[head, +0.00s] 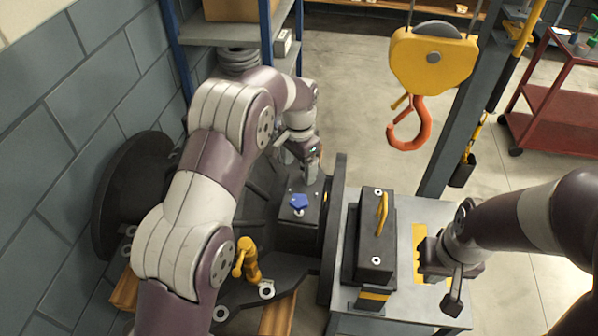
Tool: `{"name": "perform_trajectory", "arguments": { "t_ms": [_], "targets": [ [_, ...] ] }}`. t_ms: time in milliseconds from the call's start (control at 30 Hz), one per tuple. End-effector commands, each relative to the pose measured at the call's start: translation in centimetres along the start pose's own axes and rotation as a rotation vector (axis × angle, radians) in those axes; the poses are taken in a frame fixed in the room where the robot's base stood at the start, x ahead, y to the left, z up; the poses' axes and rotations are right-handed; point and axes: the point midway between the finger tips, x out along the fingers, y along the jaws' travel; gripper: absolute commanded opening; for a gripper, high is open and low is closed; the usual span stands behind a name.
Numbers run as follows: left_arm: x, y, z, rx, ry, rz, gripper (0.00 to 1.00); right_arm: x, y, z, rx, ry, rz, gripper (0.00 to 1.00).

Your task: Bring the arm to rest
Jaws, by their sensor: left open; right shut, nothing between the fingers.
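My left arm reaches in from the left over the dark casing (275,175). Its gripper (302,168) is open, pointing down just above and behind the dark block (300,225) that carries a blue knob-like piece (299,201). Nothing shows between its fingers. My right arm comes in from the right edge. Its gripper (441,277) is shut and empty, over the right part of the grey table (404,220). A dark cover-like block (371,240) with a yellow handle (382,213) stands on that table, left of the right gripper and apart from it.
A yellow hoist block (433,58) with an orange hook (411,130) hangs behind the table. A yellow valve-like part (247,260) sits at the casing's front. A grey post (470,95) and red cart (555,100) stand at right. Open floor (350,90) lies behind.

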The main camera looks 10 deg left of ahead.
Motion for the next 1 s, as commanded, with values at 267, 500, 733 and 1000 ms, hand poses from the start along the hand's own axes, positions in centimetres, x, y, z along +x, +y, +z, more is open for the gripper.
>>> {"name": "perform_trajectory", "arguments": {
  "t_ms": [267,500,733,1000],
  "targets": [
    [0.1,0.0,0.0,0.0,0.0,0.0,0.78,0.1,0.0,0.0,0.0,-0.001,0.0,0.0],
    [1.1,-0.1,-0.1,-0.1,0.025,-0.013,0.78,0.1,0.0,0.0,0.0,-0.001,0.0,0.0],
    [1.4,4.7,10.0,-0.446,0.019,-0.006,0.78,0.1,0.0,0.0,0.0,-0.001,0.0,0.0],
    [-2.2,11.3,23.4,-0.681,0.067,-0.021,0.78,0.1,0.0,0.0,0.0,-0.001,0.0,0.0]
  ]
}}
